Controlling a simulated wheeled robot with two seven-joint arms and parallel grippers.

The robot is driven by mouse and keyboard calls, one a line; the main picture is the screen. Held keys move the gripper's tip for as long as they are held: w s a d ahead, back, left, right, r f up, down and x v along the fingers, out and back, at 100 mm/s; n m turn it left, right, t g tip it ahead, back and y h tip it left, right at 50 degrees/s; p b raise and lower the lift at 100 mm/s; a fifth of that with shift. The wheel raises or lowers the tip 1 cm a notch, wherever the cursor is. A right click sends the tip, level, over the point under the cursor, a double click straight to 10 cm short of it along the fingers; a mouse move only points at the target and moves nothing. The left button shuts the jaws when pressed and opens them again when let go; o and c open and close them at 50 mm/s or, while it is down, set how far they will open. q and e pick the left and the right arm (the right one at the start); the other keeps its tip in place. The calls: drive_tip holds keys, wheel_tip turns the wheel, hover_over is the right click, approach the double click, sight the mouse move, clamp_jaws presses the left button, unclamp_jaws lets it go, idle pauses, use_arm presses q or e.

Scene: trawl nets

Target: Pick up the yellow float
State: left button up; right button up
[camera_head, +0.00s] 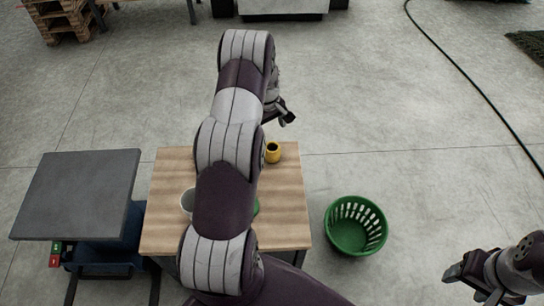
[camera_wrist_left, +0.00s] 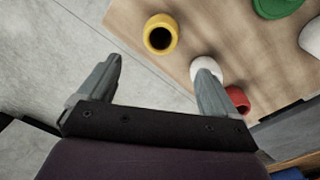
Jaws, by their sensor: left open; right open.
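The yellow float (camera_head: 272,153) is a short ring-like piece with a dark hole, near the far edge of the wooden table (camera_head: 287,205). In the left wrist view the yellow float (camera_wrist_left: 160,35) lies beyond the gap between my left fingers, with nothing between them. My left gripper (camera_wrist_left: 160,65) is open and apart from it. In the head view my left gripper (camera_head: 286,116) is just beyond the table's far edge, partly hidden by my arm. My right gripper (camera_head: 458,274) is open and empty over the floor at lower right.
In the left wrist view a white piece (camera_wrist_left: 205,65) and a red piece (camera_wrist_left: 238,98) sit near the right finger. A green piece (camera_wrist_left: 275,5) is farther off. A green basket (camera_head: 356,226) stands right of the table; a grey platform (camera_head: 80,190) stands left.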

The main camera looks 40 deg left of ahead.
sight(271, 146)
use_arm(q)
drive_tip(key=f, duration=0.7)
drive_tip(key=shift+d+b, duration=0.25)
drive_tip(key=shift+b, duration=0.15)
drive_tip(key=f, duration=0.5)
drive_tip(key=shift+w+d+b, duration=0.1)
drive_tip(key=shift+d+b, duration=0.15)
drive_tip(key=shift+b, duration=0.05)
drive_tip(key=shift+f, duration=0.3)
drive_tip(key=shift+r, duration=0.1)
drive_tip(key=c, duration=1.1)
